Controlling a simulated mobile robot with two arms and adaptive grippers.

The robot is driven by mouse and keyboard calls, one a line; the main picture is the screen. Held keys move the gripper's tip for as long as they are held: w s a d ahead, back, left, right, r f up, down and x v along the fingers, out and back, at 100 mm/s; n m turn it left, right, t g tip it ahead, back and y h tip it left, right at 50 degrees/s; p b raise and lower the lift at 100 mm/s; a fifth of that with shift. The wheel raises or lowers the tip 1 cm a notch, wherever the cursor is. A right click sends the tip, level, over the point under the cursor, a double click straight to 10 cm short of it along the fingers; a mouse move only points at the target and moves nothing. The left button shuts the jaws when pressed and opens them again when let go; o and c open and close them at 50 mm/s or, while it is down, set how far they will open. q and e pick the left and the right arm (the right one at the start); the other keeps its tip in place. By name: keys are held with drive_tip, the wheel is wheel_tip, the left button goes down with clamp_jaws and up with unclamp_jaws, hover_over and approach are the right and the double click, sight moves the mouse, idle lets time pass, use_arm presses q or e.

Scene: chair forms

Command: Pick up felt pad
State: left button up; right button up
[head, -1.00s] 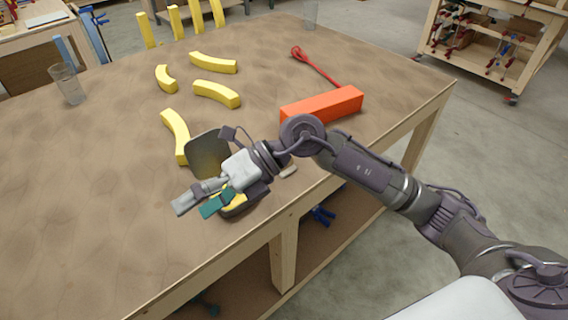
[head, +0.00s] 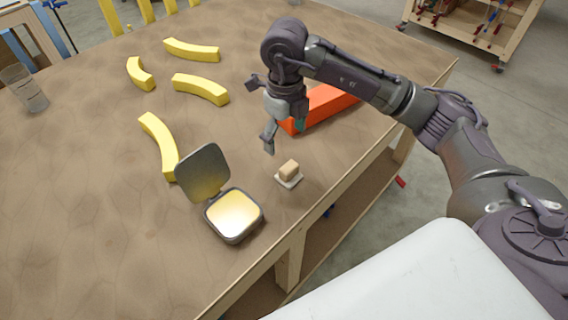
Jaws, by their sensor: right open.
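What looks like the felt pad (head: 289,174) is a small tan block on a pale flat square, lying on the workbench (head: 80,210) near its front edge. My right gripper (head: 285,138) is open and empty, pointing down just above and behind the pad, with a visible gap to it. One fingertip is grey, the other teal and partly against the orange block behind. My left gripper is out of view.
An open tin (head: 236,213) with a yellow inside and raised lid (head: 203,172) stands left of the pad. An orange block (head: 328,107) is behind my gripper. Several curved yellow pieces (head: 160,146) lie to the left. A clear glass (head: 25,88) stands at far left.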

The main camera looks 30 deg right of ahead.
drive_tip(key=p, duration=0.1)
hover_over(289, 167)
drive_tip(key=f, duration=0.4)
drive_tip(key=shift+w+a+f, duration=0.1)
drive_tip(key=shift+a+f, duration=0.15)
drive_tip(key=shift+f, duration=0.15)
wheel_tip(289, 167, down, 3)
drive_tip(key=shift+d+r+p, duration=0.1)
drive_tip(key=shift+d+p, duration=0.05)
drive_tip(key=shift+p, duration=0.55)
wheel_tip(289, 167, down, 4)
drive_tip(key=shift+d+r+p, duration=0.15)
drive_tip(key=shift+r+p, duration=0.1)
drive_tip(key=shift+p, duration=0.35)
drive_tip(key=shift+f, duration=0.25)
drive_tip(key=c, duration=1.3)
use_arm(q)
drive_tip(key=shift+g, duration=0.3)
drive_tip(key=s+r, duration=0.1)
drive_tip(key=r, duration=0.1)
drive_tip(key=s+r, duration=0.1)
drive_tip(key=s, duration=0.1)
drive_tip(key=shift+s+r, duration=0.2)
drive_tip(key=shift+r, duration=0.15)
use_arm(e)
drive_tip(key=shift+c, duration=0.3)
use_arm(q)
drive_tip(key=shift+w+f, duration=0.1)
use_arm(e)
drive_tip(key=shift+r, duration=0.1)
